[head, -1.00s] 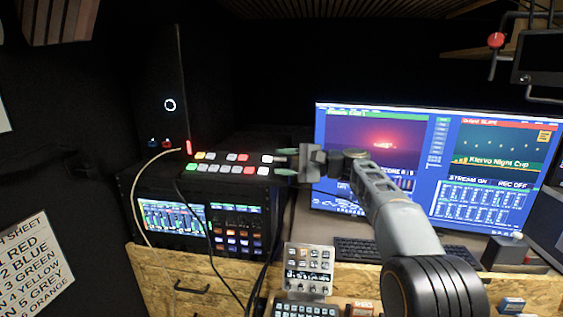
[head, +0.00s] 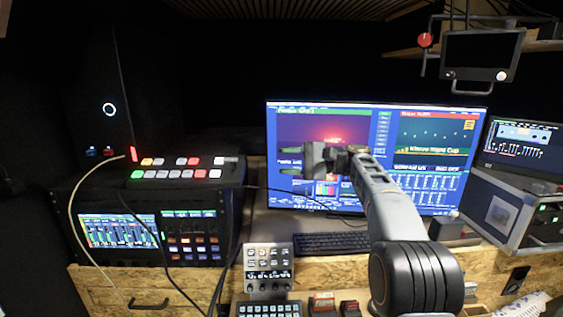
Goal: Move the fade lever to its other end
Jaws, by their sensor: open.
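A switcher panel (head: 180,171) with rows of coloured and white lit buttons lies on top of the black equipment rack at the left. At its right end is a small pale piece (head: 229,160), which looks like the fade lever; it is too small to tell its exact position in its slot. My gripper (head: 286,162) is open and empty, with its greenish fingers pointing left. It appears in front of the monitor, to the right of the switcher and apart from it.
A large monitor (head: 290,208) stands behind my arm, with a keyboard (head: 330,242) before it. The rack (head: 162,247) has lit screens and loose cables hanging in front. A grey button pad (head: 268,266) stands at the desk's front. A small screen (head: 480,58) hangs upper right.

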